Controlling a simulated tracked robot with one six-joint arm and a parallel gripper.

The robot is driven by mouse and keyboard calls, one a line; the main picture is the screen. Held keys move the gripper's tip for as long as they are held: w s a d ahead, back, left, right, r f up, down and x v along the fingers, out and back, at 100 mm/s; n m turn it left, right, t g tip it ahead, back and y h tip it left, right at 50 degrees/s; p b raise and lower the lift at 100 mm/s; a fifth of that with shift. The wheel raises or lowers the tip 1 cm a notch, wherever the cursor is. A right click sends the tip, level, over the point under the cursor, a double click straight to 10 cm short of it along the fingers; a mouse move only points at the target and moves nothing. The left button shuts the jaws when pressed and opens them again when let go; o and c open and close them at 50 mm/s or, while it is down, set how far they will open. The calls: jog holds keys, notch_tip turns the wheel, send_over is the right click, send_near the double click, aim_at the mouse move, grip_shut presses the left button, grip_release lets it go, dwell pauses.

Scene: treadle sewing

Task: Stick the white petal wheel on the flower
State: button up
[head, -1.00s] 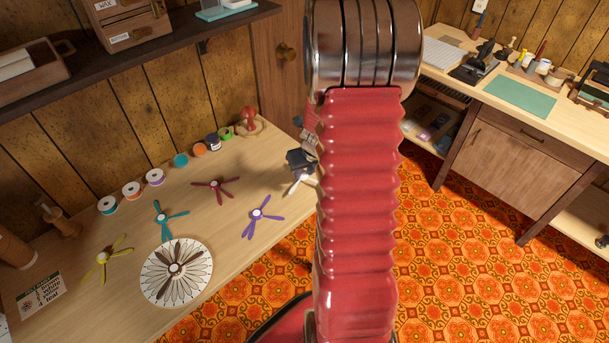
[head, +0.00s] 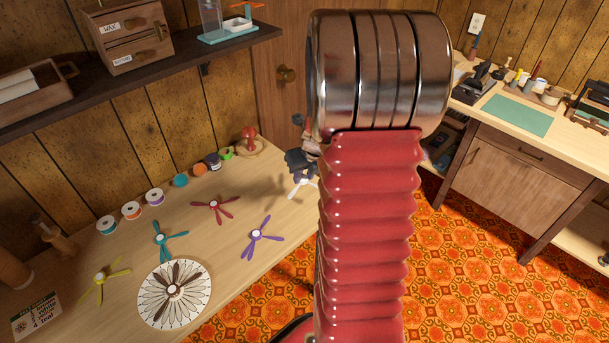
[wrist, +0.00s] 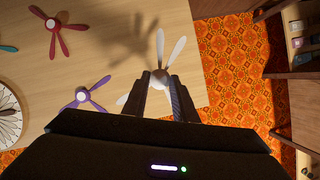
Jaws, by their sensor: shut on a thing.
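My gripper (wrist: 163,84) is shut on the white petal wheel (wrist: 160,52), held at its hub. It hangs above the table, near its right edge, with its shadow on the wood. In the head view the white petal wheel (head: 298,190) shows only partly below my gripper (head: 300,165), beside my red arm. The flower (head: 175,311) is a round white disc with drawn petals at the table's front; a brown petal wheel (head: 172,289) lies on its middle. In the wrist view only the flower's right edge (wrist: 8,118) shows.
Yellow (head: 101,279), teal (head: 160,240), red (head: 214,204) and purple (head: 260,238) petal wheels lie loose around the flower. Spools and pots line the table's wall side. A card (head: 37,317) lies at the left. A second bench (head: 525,170) stands right, across the floor.

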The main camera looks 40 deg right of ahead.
aim_at(305, 181)
jog(key=shift+f, duration=0.15)
jog(key=shift+f, duration=1.6)
